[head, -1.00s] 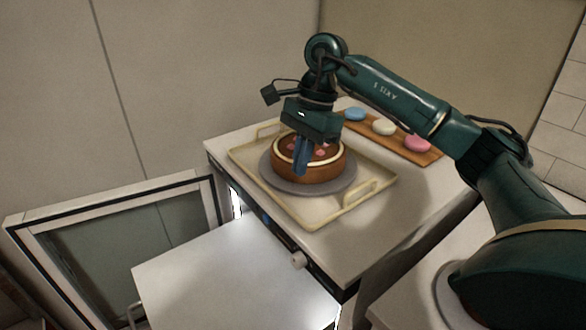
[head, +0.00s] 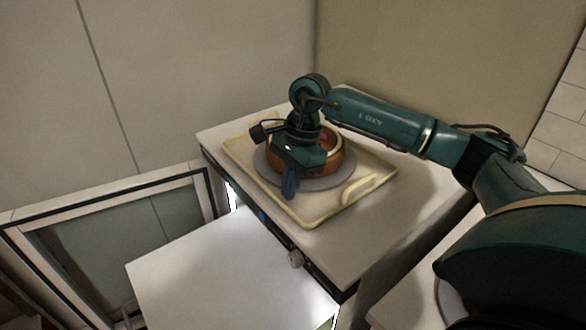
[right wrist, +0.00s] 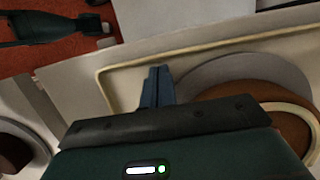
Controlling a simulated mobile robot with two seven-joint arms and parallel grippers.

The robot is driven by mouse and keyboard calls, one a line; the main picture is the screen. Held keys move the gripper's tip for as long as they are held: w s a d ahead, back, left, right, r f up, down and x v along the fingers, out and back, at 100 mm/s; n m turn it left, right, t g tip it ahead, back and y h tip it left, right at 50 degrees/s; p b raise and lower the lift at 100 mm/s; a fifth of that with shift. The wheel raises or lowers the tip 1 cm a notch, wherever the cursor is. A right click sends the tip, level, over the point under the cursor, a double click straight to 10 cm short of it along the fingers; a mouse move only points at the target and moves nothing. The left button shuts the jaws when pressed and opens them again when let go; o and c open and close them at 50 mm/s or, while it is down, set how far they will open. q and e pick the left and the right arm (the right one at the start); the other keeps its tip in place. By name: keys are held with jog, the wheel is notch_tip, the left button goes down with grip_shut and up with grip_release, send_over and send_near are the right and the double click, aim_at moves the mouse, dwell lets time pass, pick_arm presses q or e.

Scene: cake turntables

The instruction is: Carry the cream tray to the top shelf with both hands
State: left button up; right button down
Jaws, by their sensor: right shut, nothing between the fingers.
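The cream tray (head: 318,212) lies on the white cabinet top, with a raised handle at its right end; it also shows in the right wrist view (right wrist: 125,92). A brown round cake (head: 338,163) with a pale ring on top stands on a grey round turntable (head: 325,184) on the tray. My right gripper (head: 289,186) is shut and empty, with its blue fingers pointing down over the front left of the turntable. In the right wrist view the fingers (right wrist: 156,88) are together beside the turntable.
The white cabinet top (head: 395,215) has bare room at right and front. A framed glass door (head: 130,235) stands at left. My right arm covers the back of the counter.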

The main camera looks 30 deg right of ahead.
pick_arm(q)
jog(key=shift+d, duration=0.1)
pick_arm(e)
jog(key=shift+f, duration=0.2)
jog(key=shift+a, duration=0.15)
pick_arm(q)
jog(key=shift+w+f+b, duration=0.25)
jog(key=shift+f+b, duration=0.15)
jog(key=shift+b, duration=0.5)
pick_arm(e)
jog(key=s+a, duration=0.1)
jog(key=a, duration=1)
jog(key=shift+r, duration=0.1)
